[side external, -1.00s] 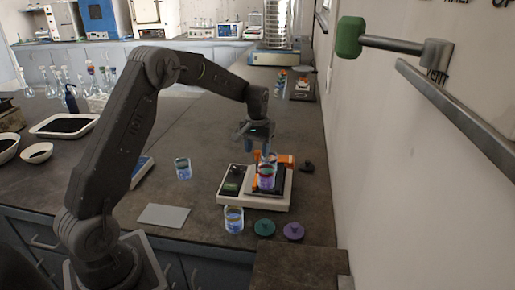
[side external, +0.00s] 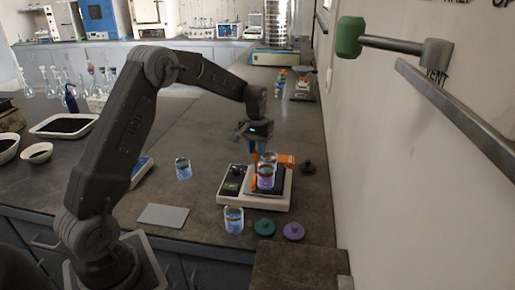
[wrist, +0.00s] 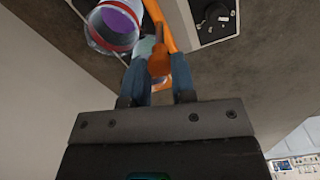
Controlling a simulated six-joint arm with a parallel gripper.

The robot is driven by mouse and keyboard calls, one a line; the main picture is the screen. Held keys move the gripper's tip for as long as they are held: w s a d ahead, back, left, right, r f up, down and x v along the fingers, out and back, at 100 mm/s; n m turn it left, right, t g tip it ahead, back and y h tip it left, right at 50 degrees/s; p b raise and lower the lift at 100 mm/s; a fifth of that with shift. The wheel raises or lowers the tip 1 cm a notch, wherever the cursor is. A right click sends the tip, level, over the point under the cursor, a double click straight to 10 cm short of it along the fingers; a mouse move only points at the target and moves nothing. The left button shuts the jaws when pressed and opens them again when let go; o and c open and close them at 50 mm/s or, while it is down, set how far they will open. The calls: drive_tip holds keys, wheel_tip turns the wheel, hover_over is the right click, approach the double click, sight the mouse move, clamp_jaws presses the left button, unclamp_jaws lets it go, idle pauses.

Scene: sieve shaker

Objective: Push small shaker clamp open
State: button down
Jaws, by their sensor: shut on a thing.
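The small shaker (side external: 228,198) is a cream box on the bench, with a clear, colour-banded sieve stack (side external: 266,178) standing on its dark plate. Its orange clamp (side external: 286,160) shows beside the stack's upper part. My gripper (side external: 255,154) is low behind the stack, and its tips are partly hidden there. In the wrist view, my blue fingers (wrist: 158,72) are shut on the orange clamp's rounded end (wrist: 159,60). The stack's open, purple-lined end (wrist: 120,22) is close by at the upper left, and the shaker's black knob (wrist: 214,22) is at the upper right.
Clear jars stand left (side external: 183,169) and in front (side external: 234,220) of the shaker. A green lid (side external: 264,228), a purple lid (side external: 293,231) and a black lid (side external: 307,167) lie around it. A grey plate (side external: 163,215) lies front left. The wall is at the right.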

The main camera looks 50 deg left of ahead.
drive_tip(key=shift+s+a, duration=0.9)
drive_tip(key=c, duration=0.9)
unclamp_jaws()
drive_tip(key=shift+c, duration=0.2)
wheel_tip(320, 180, up, 14)
